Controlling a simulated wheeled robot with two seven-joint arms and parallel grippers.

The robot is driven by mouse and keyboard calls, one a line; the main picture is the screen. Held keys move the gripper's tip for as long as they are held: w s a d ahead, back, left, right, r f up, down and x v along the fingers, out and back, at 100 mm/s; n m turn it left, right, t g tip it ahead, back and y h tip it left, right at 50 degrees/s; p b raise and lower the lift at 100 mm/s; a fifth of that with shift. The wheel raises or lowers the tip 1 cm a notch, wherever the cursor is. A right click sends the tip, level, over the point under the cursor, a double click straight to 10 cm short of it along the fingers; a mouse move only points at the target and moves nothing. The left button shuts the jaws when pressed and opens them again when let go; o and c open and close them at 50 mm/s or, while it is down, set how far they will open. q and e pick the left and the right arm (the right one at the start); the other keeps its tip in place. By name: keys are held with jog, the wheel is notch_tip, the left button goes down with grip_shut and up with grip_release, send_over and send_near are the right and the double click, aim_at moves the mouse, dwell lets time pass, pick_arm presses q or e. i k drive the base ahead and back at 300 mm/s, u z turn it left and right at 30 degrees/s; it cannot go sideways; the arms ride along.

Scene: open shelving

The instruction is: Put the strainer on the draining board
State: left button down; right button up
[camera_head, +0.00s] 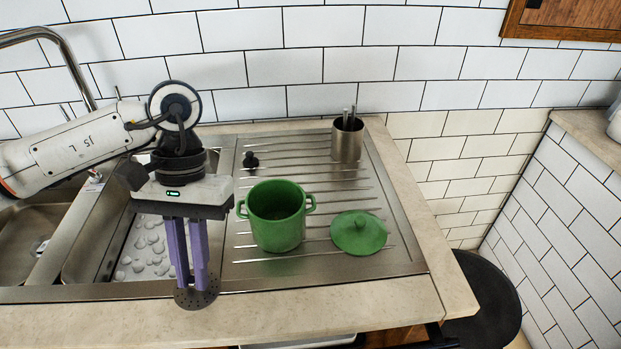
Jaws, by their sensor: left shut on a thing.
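My left gripper (192,278) points downward near the front rim of the sink, with its purple fingers close together. It is shut on the strainer (197,297), a small dark grey disc with holes, partly hidden by the fingertips. The strainer shows in front of the sink's front rim and the counter edge, left of the draining board. I cannot tell how high it is above them. The draining board (385,225) is ridged steel to the right of the sink. My right gripper is not in view.
A green pot (277,228) and its green lid (358,234) stand on the draining board. A steel utensil cup (347,140) is at its back right, and a small black object (251,161) at its back left. Bare ridged steel shows between them. The sink (100,240) holds whitish pebble-like pieces.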

aim_at(308, 189)
jog(key=k, duration=1.25)
jog(key=z, duration=0.55)
jog(key=i, duration=0.6)
jog(key=z, duration=0.4)
jog(key=i, duration=1)
jog(key=u, duration=0.35)
